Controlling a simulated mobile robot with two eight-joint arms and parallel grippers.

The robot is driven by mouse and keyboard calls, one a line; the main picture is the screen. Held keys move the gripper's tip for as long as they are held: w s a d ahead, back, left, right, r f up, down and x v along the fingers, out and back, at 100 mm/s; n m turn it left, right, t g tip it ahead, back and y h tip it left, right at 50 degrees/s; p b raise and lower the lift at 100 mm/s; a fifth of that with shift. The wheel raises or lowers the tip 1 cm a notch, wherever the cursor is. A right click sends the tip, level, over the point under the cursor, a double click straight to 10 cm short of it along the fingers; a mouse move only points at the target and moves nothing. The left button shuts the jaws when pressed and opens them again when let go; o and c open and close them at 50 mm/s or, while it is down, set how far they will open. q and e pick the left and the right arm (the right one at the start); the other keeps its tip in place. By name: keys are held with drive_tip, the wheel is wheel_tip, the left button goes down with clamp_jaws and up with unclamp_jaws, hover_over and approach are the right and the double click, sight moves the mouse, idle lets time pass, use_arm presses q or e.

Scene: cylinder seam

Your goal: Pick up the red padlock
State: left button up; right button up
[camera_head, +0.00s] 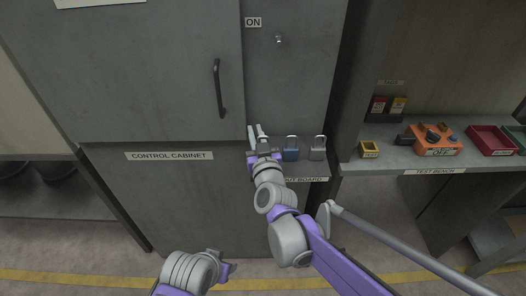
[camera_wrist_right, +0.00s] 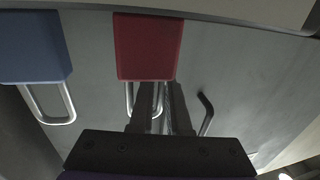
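The red padlock (camera_wrist_right: 147,47) is in the right wrist view, its body at the top and its metal shackle hanging down in the picture. My right gripper (camera_wrist_right: 162,88) has its two fingers apart, with their tips at the body's lower edge, beside and partly over the shackle. I cannot tell whether the shackle lies between them. In the head view my right gripper (camera_head: 256,134) is at the left end of the lockout board and hides the red padlock.
A blue padlock (camera_head: 291,153) is close to the right of my right gripper, with a grey padlock (camera_head: 317,153) beyond it. The control cabinet (camera_head: 110,90) with its handle (camera_head: 218,88) stands behind. The test bench (camera_head: 375,165) at right holds bins and an orange box (camera_head: 432,142).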

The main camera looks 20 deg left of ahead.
drive_tip(key=shift+c, duration=0.2)
clamp_jaws()
idle(1.2)
